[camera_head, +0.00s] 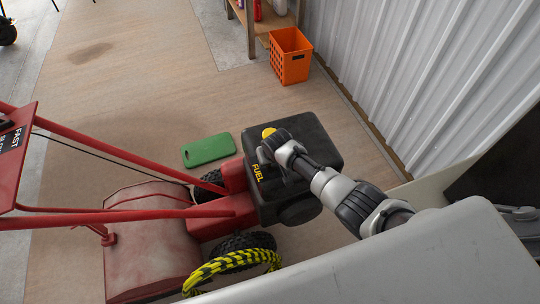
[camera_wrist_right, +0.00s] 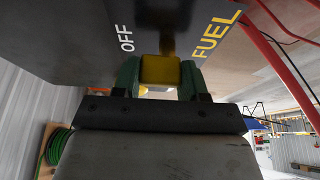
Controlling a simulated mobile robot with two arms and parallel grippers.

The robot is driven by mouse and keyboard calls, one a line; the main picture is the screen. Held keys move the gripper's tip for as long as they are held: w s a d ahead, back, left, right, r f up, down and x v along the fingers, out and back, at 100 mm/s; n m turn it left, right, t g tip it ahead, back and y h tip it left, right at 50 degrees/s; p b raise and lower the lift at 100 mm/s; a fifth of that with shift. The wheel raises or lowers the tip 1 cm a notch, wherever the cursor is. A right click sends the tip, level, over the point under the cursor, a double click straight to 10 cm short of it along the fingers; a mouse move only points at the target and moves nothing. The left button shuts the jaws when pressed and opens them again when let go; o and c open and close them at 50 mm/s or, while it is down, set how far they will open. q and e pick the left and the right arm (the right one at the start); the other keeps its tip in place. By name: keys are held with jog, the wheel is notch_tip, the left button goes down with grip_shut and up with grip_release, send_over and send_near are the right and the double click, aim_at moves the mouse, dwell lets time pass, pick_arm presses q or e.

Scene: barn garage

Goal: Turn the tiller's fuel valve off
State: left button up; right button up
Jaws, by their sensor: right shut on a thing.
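The red tiller (camera_head: 155,240) stands on the floor with its black engine block (camera_head: 315,150) toward the right. Yellow FUEL lettering (camera_head: 257,173) shows on the block's side. My right gripper (camera_head: 264,153) reaches over the block to that side. In the right wrist view, the green fingers of my right gripper (camera_wrist_right: 160,75) are shut on the yellow fuel valve handle (camera_wrist_right: 160,70), one on each side. A white OFF label (camera_wrist_right: 125,38) is left of the handle, and FUEL is to its right. The valve's stem is dark and hard to see. My left gripper is out of view.
A yellow knob or cap (camera_head: 268,132) shows at the block's top. A green pad (camera_head: 208,150) lies on the floor behind the tiller. A yellow-black coil (camera_head: 235,262) rests by the wheel. An orange crate (camera_head: 290,58) stands near the corrugated wall (camera_head: 430,75).

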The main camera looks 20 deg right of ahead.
dwell(0.5)
jog(key=o, duration=0.9)
jog(key=shift+r, duration=0.15)
jog(key=shift+s+r, duration=0.15)
jog(key=shift+r, duration=0.1)
jog(key=p+v, duration=0.2)
jog(key=v, duration=0.8)
jog(key=shift+s, duration=0.1)
